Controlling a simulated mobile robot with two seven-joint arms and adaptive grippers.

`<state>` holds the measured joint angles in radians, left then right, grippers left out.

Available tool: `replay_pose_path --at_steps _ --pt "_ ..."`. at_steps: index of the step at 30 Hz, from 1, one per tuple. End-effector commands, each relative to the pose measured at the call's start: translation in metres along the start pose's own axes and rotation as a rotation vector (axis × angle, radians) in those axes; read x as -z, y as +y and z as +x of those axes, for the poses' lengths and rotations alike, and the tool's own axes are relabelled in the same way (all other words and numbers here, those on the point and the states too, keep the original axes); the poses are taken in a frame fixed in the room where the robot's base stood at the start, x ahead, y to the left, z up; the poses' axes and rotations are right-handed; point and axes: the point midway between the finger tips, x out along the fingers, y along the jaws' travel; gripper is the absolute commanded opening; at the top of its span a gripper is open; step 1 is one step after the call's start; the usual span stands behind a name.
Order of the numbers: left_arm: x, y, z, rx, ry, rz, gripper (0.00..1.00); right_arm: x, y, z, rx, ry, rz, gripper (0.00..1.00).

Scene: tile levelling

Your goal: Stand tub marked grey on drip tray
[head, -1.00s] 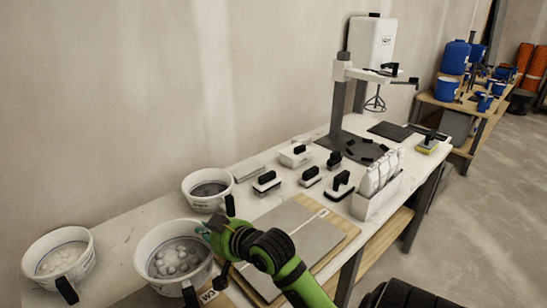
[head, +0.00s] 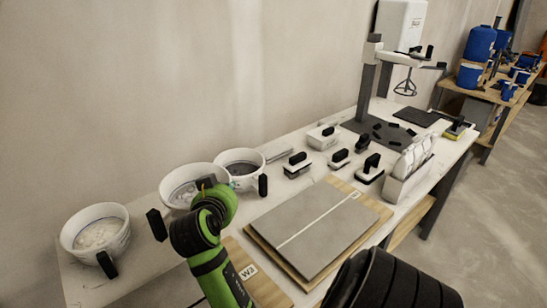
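Three white tubs with black handles stand at the table's left end: a left tub (head: 115,240) with pale contents, a middle tub (head: 180,172), and a right tub (head: 240,183) with darker grey contents. I cannot read which is marked grey. My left gripper (head: 203,190), on the green arm, is at the middle tub's near side, overlapping it. Its fingers are hidden, so its grip cannot be seen. A flat dark tray (head: 415,117) lies towards the far end; it may be the drip tray. My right gripper is not in view.
A large tile (head: 325,225) on a wooden board fills the near middle. Several black-handled blocks (head: 297,165) stand behind it. A white bin (head: 405,180) stands at the front edge. A mixer stand (head: 366,90) rises from a dark grey base. A W3 tag (head: 248,272) lies in front.

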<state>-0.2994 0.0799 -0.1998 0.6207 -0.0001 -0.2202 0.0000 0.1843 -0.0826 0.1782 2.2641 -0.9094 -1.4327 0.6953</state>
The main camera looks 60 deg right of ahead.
Motion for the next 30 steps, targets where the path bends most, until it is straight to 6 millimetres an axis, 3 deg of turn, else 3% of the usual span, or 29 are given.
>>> replay_pose_path --at_steps 7,21,30 --pt "0.000 0.001 -0.001 -0.001 0.000 0.000 0.40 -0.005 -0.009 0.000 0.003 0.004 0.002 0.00" --pt "0.000 0.001 -0.006 -0.002 -0.001 0.000 0.40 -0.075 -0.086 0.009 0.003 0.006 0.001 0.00" --pt "0.000 0.001 -0.007 -0.001 -0.001 0.000 0.40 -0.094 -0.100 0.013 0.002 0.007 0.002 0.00"
